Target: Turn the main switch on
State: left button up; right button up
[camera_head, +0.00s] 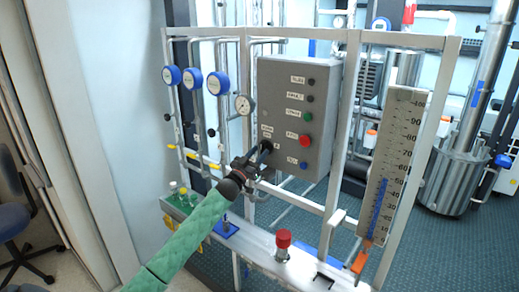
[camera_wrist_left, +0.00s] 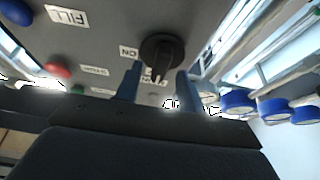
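The main switch is a black rotary knob (camera_head: 267,146) at the lower left of the grey control box (camera_head: 292,75). In the left wrist view the knob (camera_wrist_left: 161,50) is close ahead, with a pale pointer mark and small labels around it, one reading "ON". My left gripper (camera_head: 259,158) is right in front of the knob. In the left wrist view its two fingers (camera_wrist_left: 158,78) are apart, with the knob's near part in line with the gap. I cannot tell whether they touch it. My right gripper is not in view.
The box also has a red button (camera_head: 305,141), a green button (camera_head: 308,117) and a blue button (camera_head: 303,165). Blue gauges (camera_head: 193,78) and pipes are at the left. A level scale (camera_head: 392,165) stands at the right. A red-capped part (camera_head: 283,240) stands on the lower ledge.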

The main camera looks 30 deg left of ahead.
pick_arm(q)
jog(key=shift+w+r, duration=0.2)
jog(key=shift+w, duration=0.25)
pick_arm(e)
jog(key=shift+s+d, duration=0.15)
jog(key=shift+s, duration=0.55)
pick_arm(q)
jog(key=shift+c, duration=0.5)
grip_shut()
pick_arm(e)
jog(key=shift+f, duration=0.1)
